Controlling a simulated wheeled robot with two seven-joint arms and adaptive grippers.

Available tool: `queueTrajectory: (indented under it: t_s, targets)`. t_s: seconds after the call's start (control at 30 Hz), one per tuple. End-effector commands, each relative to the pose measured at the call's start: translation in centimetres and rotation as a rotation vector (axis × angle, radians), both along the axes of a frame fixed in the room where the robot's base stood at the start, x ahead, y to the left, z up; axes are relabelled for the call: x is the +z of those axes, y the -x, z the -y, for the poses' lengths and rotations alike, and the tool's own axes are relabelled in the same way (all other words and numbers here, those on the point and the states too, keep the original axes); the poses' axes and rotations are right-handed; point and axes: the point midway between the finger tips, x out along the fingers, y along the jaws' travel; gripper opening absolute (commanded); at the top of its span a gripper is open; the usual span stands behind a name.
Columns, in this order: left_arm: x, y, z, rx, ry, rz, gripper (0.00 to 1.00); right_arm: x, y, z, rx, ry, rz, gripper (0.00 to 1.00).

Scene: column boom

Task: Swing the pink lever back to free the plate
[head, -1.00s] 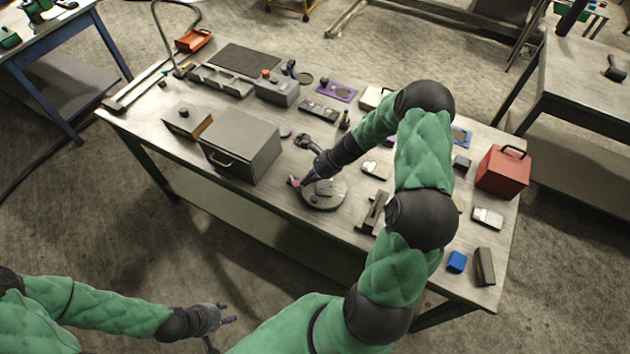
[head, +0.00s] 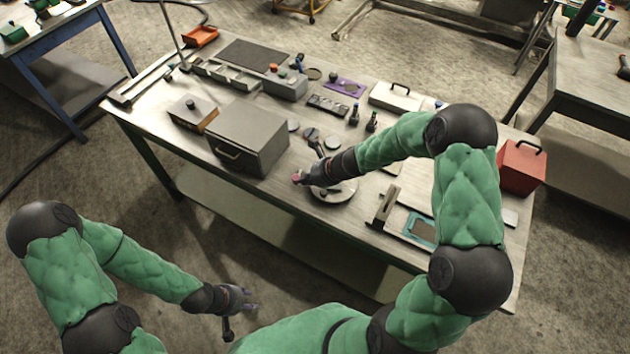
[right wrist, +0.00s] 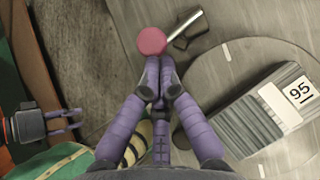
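The pink lever's round knob (right wrist: 152,41) shows at the top of the right wrist view, its thin metal rod running up and right. In the head view the pink knob (head: 297,177) is at the left edge of a round grey base (head: 340,194). My right gripper (right wrist: 163,78) has its purple fingers together, with the tips right by the knob's near side; contact is unclear. It shows in the head view (head: 303,178) too. A grey ribbed block labelled 95 (right wrist: 255,110) sits on the round base; I cannot tell whether it is the plate. My left gripper (head: 240,312) is open and empty, off the table.
A grey box with a handle (head: 245,140) stands left of the round base. A small wooden-sided box (head: 192,112) is further left. A grey bracket (head: 384,205) and a teal frame (head: 420,230) lie to the right. A red box (head: 520,167) stands at the right end.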

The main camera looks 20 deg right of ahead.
Motion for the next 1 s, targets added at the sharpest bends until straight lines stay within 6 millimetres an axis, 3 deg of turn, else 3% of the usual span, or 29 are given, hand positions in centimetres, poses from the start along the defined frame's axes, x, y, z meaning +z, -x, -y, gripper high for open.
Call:
queueTrajectory:
  t_s: [0.4, 1.0]
  targets:
    - [-0.6, 0.0, 0.0, 0.0, 0.0, 0.0, 0.4, 0.0, -0.2, -1.3, 0.01, -0.001, -0.001, 0.0]
    - [-0.6, 0.0, 0.0, 0.0, 0.0, 0.0, 0.4, 0.0, -0.2, -1.4, 0.011, 0.0, 0.0, 0.0]
